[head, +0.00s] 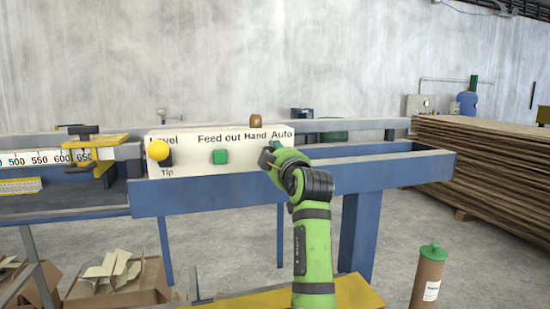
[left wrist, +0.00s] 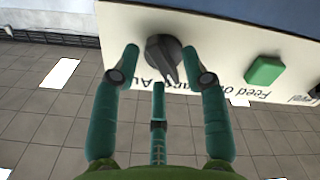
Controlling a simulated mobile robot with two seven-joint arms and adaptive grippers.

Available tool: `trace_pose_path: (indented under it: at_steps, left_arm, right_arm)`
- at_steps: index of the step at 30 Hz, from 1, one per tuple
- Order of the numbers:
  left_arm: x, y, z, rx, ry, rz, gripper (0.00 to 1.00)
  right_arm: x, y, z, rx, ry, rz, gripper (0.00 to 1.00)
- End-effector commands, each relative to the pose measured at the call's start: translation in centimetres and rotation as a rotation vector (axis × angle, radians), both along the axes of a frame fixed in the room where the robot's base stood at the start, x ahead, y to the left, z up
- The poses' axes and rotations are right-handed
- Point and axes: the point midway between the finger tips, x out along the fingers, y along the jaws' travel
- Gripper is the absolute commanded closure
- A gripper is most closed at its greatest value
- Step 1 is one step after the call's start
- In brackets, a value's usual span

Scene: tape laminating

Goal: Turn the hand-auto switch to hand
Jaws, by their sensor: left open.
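The white control panel (head: 190,158) carries the labels "Level", "Tip", "Feed out", "Hand" and "Auto". The black hand-auto switch (left wrist: 165,56) is a round knob with a pointer, seen upside down in the left wrist view. Its pointer is directed down and slightly right, close to the lettering; I cannot tell exactly which label it marks. My left gripper (head: 270,157) is at the panel below "Hand Auto" and largely hides the switch in the head view. In the left wrist view my left gripper (left wrist: 163,68) is open, with its fingers spread around the knob.
A green button (head: 220,157) sits left of the switch and a yellow knob (head: 157,150) farther left. A blue frame rail (head: 400,172) runs below the panel. A stack of boards (head: 485,165) stands at the right and a brown canister (head: 428,277) at the lower right.

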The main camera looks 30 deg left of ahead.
Motion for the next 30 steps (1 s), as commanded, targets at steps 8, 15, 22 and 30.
trace_pose_path:
  at_steps: [8,15,22,30]
  left_arm:
    - [-1.9,-2.4,-0.1,-0.002,-0.001,-0.003,0.55]
    - [-4.3,-5.1,0.0,0.0,-0.001,-0.002,0.55]
    - [-4.9,-5.7,0.0,0.0,0.0,0.001,0.55]
    - [-4.9,-5.7,0.0,0.0,0.0,0.0,0.55]
  right_arm:
    - [0.0,0.0,0.0,-0.001,0.0,0.0,0.6]
    - [0.0,0.0,0.0,0.0,0.0,0.0,0.6]
    - [0.0,0.0,0.0,0.0,0.0,0.0,0.6]
    - [0.0,0.1,0.0,0.0,0.0,0.0,0.6]
